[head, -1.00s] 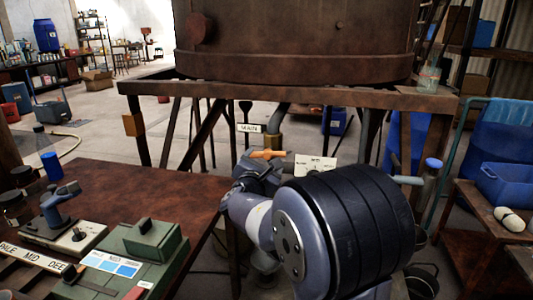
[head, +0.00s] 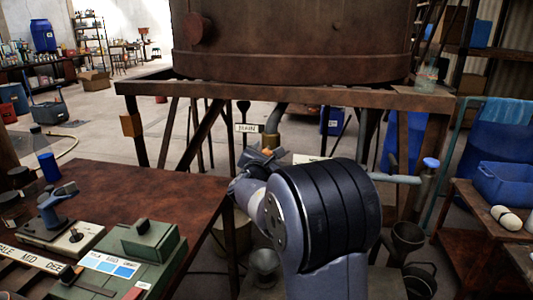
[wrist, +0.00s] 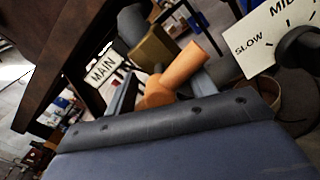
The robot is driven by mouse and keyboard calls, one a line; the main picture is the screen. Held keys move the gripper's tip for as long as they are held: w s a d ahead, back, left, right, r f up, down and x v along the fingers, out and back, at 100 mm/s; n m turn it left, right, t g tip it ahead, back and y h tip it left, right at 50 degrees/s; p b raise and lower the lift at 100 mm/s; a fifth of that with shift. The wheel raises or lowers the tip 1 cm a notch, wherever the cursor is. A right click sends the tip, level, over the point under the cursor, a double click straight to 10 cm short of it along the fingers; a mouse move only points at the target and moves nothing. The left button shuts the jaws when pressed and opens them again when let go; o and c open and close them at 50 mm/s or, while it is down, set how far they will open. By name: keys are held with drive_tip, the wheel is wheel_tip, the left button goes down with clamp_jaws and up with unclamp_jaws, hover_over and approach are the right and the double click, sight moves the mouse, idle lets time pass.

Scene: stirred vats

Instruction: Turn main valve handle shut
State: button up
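The main valve handle is a short orange bar (wrist: 182,68), below and right of the white MAIN label (wrist: 103,68) in the wrist view. In the head view only a small piece of the orange handle (head: 268,152) shows beneath the MAIN label (head: 247,128). My gripper (wrist: 160,92) has its two grey fingers apart, one on each side of the handle's near end. It looks open; whether a finger touches the handle I cannot tell. In the head view my gripper (head: 264,156) is at the handle, partly hidden by my wrist.
A brass-coloured pipe fitting (wrist: 153,48) is close behind the handle. A white SLOW/MID plate (wrist: 262,40) with a dark knob is at right. The rusty vat (head: 300,40) stands on a frame above. A brown bench (head: 140,190) with a green box (head: 130,260) is at left.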

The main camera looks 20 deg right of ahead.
clamp_jaws()
idle(0.3)
idle(1.1)
drive_tip(key=o, duration=0.5)
unclamp_jaws()
drive_tip(key=v, duration=1.1)
drive_tip(key=shift+w, duration=0.1)
